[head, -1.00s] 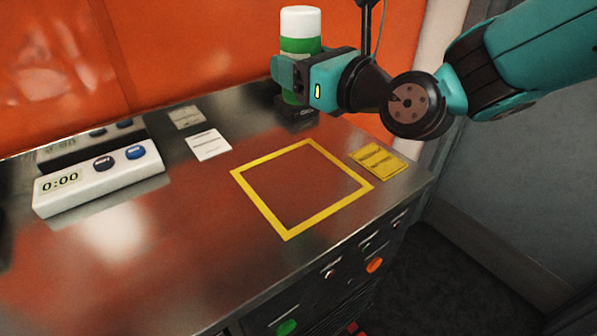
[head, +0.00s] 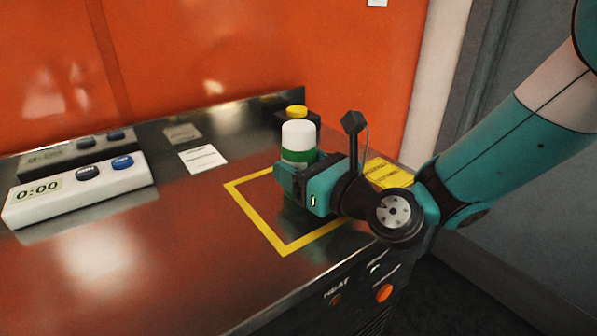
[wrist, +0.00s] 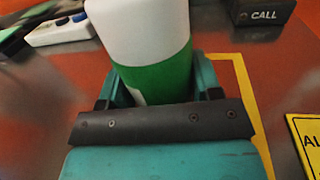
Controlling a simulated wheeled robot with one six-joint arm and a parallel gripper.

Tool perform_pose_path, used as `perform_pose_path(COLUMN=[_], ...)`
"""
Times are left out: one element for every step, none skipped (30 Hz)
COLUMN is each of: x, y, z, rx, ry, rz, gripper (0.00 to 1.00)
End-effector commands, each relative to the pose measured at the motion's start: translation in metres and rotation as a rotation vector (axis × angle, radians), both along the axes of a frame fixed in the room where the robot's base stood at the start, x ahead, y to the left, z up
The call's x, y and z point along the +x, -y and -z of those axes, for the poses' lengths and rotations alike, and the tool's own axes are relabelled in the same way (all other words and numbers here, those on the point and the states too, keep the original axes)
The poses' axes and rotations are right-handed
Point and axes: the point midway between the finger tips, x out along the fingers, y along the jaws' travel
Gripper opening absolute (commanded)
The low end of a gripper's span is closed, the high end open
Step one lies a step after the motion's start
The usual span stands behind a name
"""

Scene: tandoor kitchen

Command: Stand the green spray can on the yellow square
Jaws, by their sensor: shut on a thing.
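The green spray can (head: 298,142) with a white top is upright between the fingers of my gripper (head: 290,183). It also shows in the wrist view (wrist: 155,75), where my gripper (wrist: 160,95) is shut on it. In the head view the can is over the far right part of the yellow square (head: 262,228), an outline on the steel counter. My gripper and arm hide the square's right side and the can's base, so I cannot tell whether the can touches the counter. Part of the square's outline shows in the wrist view (wrist: 245,90).
A white timer (head: 80,187) reading 0:00 stands at the left. A white paper (head: 203,159) lies behind the square. A black call box with a yellow button (head: 296,112) is behind the can. A yellow printed card (head: 388,174) lies to the right. The left front counter is clear.

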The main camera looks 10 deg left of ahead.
Motion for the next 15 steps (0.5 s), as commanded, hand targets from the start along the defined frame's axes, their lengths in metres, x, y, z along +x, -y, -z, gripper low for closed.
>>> perform_pose_path(x=[0.0002, 0.0003, 0.0003, 0.0003, 0.0003, 0.0004, 0.0004, 0.0004, 0.0002, 0.0003, 0.0003, 0.0003, 0.0003, 0.0003, 0.0003], y=[0.0, 0.0001, 0.0002, 0.0002, 0.0002, 0.0004, 0.0004, 0.0004, 0.0004, 0.0004, 0.0005, 0.0005, 0.0005, 0.0005, 0.0006], z=[-0.002, -0.0021, -0.0021, -0.002, -0.0016, -0.0002, 0.001, 0.0021, 0.0028, 0.0019, 0.0018, 0.0018, 0.0019, 0.0019, 0.0018], rx=[0.002, 0.002, 0.002, 0.002, 0.002, 0.002, 0.001, 0.001, 0.001, 0.001, 0.001, 0.001, 0.0, 0.0, 0.0], ry=[0.001, 0.001, 0.001, 0.001, 0.001, 0.001, 0.001, 0.0, 0.0, 0.001, 0.001, 0.001, 0.0, 0.0, 0.0], rz=[0.0, 0.0, 0.001, 0.001, 0.001, 0.001, 0.001, 0.001, 0.0, 0.0, 0.001, 0.001, 0.001, 0.001, 0.001], gripper=[0.24, 0.24, 0.24, 0.24, 0.24, 0.24, 0.24, 0.24, 0.61, 0.68, 0.74, 0.84, 0.84, 0.84, 0.84])
